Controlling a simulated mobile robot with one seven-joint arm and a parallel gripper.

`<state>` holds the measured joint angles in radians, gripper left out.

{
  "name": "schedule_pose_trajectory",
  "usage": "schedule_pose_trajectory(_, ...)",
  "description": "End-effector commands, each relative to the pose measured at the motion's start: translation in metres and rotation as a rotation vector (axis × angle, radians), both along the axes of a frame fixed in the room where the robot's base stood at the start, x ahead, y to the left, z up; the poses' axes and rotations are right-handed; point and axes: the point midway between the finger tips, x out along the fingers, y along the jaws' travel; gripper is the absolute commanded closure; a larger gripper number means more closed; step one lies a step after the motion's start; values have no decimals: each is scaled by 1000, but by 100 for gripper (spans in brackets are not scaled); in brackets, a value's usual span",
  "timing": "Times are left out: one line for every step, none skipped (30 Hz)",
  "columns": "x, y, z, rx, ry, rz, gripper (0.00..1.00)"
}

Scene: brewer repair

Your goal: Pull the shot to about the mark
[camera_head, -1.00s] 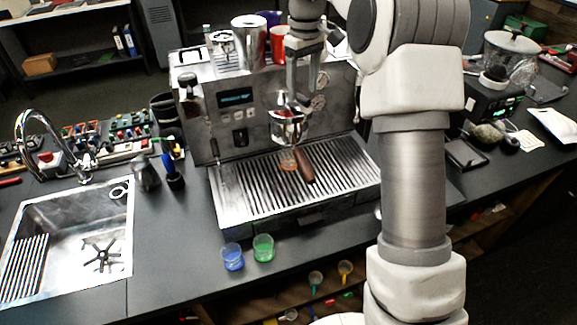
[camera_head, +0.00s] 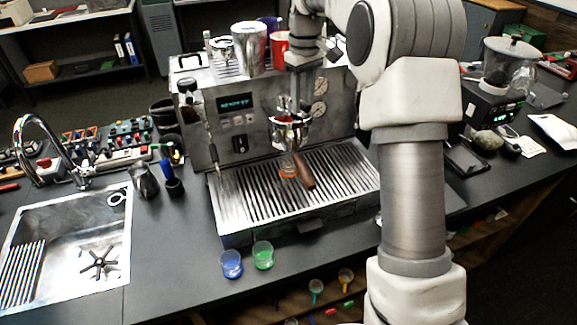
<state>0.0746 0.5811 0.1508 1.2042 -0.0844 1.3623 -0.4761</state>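The espresso machine (camera_head: 225,140) stands on the dark counter with a lit blue display (camera_head: 237,102). A portafilter with a wooden handle (camera_head: 304,172) sits in the group head (camera_head: 290,130), its handle pointing forward. A small orange-tinted cup (camera_head: 288,170) stands on the drip tray (camera_head: 340,180) under the portafilter; its fill level and any mark are too small to read. My gripper (camera_head: 299,98) points down in front of the machine's upper face, just above the group head. Its fingers look narrow and overlapped from here, so their opening is unclear. I see nothing held.
Blue (camera_head: 231,264) and green (camera_head: 263,255) cups stand on the counter in front of the drip tray. A metal pitcher (camera_head: 249,50) and a red cup (camera_head: 280,46) are on top of the machine. A sink (camera_head: 70,240) is at left, a grinder (camera_head: 505,65) at right.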

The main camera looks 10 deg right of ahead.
Motion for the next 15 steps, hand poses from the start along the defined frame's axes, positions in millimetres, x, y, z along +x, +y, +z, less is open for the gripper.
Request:
schedule_pose_trajectory(0, 0, 0, 0, 0, 0, 62)
schedule_pose_trajectory(0, 0, 0, 0, 0, 0, 62)
schedule_pose_trajectory(0, 0, 0, 0, 0, 0, 62)
schedule_pose_trajectory(0, 0, 0, 0, 0, 0, 62)
schedule_pose_trajectory(0, 0, 0, 0, 0, 0, 62)
schedule_pose_trajectory(0, 1, 0, 0, 0, -5, 62)
schedule_pose_trajectory(-1, 2, 1, 0, 0, -16, 62)
schedule_pose_trajectory(-1, 3, 1, 0, 0, -32, 62)
schedule_pose_trajectory(-3, 5, 1, 0, 0, -59, 62)
schedule_pose_trajectory(-3, 6, 2, -1, -1, -79, 62)
schedule_pose_trajectory(-4, 8, 1, -1, -1, -95, 62)
schedule_pose_trajectory(-4, 9, 1, 0, 0, -114, 62)
schedule_pose_trajectory(-5, 9, 1, 0, 0, -125, 62)
schedule_pose_trajectory(-5, 10, 1, -1, 1, -138, 62)
schedule_pose_trajectory(-6, 12, 1, -1, 1, -158, 62)
